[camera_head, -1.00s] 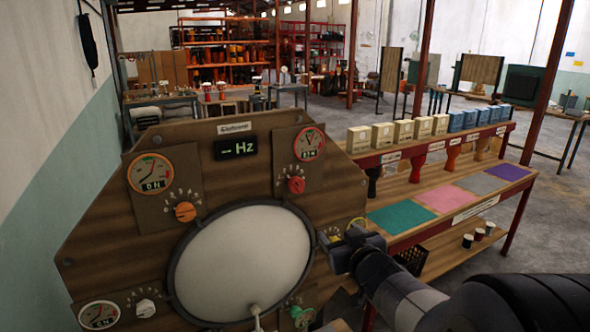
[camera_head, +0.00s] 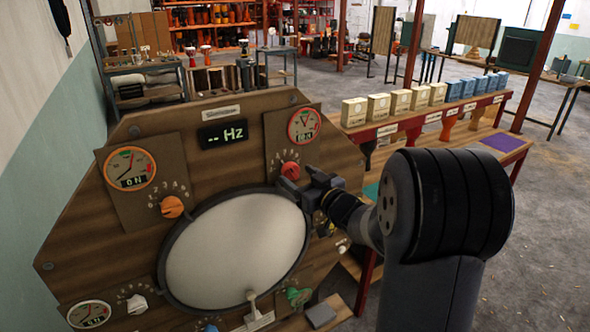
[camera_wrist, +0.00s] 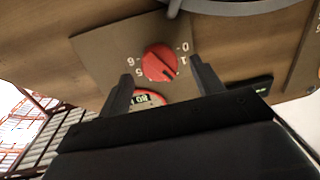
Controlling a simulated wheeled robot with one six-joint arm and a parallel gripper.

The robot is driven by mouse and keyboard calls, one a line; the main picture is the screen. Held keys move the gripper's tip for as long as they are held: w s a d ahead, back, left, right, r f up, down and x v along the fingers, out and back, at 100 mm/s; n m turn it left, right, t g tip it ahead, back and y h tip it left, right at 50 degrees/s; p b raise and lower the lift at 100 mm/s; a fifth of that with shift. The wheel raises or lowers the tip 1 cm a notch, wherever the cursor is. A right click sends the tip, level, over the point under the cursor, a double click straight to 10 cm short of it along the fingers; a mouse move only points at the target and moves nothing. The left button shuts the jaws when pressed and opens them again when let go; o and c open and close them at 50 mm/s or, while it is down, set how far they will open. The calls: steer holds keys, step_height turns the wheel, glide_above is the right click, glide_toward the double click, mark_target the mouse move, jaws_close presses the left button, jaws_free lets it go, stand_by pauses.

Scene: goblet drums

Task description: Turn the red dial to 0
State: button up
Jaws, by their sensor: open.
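The red dial (camera_head: 289,169) is at the upper right of the wooden drum panel, below a round gauge (camera_head: 304,125). In the wrist view the red dial (camera_wrist: 160,63) lies ahead, between and beyond the two fingertips. Its dark pointer line slants to the lower right, near the 1 and away from the 0. The digits 0, 1, 5 and 6 show around it; others are hidden. My gripper (camera_head: 286,187) is open and close to the dial, just below it in the head view; contact cannot be told. Its fingers also show in the wrist view (camera_wrist: 160,82).
An orange dial (camera_head: 172,207), a white dial (camera_head: 137,304) and a green dial (camera_head: 299,296) are on the same panel. A large pale drumhead (camera_head: 236,252) bulges just below my gripper. A shelf with boxes (camera_head: 420,95) stands to the right.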

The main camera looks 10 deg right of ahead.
steer(key=shift+x, duration=1.3)
steer(key=shift+c, duration=0.3)
steer(key=c, duration=0.9)
